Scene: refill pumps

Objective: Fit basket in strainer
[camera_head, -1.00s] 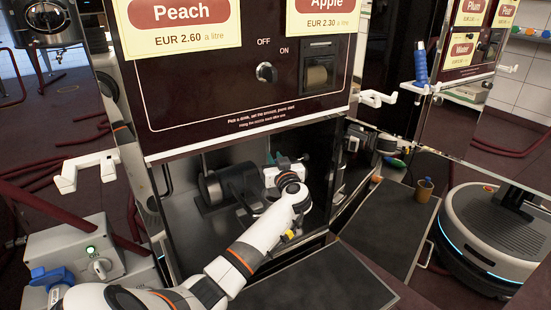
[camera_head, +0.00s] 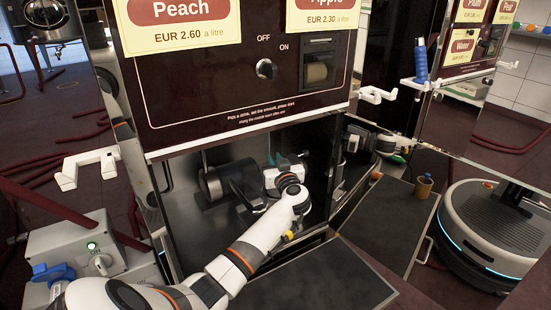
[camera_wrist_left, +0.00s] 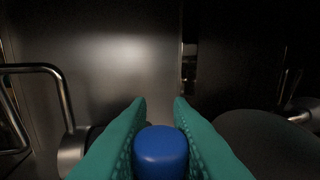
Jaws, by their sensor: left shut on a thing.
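My left arm reaches into the open bay below the juice panel. My left gripper (camera_head: 283,162) is in there, beside a dark pump-like cylinder (camera_head: 214,186), mostly hidden behind my own wrist. In the left wrist view its teal fingers (camera_wrist_left: 157,128) are shut on a blue round-topped piece (camera_wrist_left: 161,150). Only the top of this piece shows, so I cannot tell whether it belongs to the basket. A large dark rounded body (camera_wrist_left: 265,140) is at the lower right of that view. I cannot make out the strainer for sure. My right gripper is not in view.
The bay's back wall (camera_wrist_left: 120,60) is bare in front of the fingers. A bent metal handle (camera_wrist_left: 62,90) is at the left. A dark tray (camera_head: 310,280) lies before the bay. A brown cup (camera_head: 424,187) stands on another mat (camera_head: 385,225) at the right.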

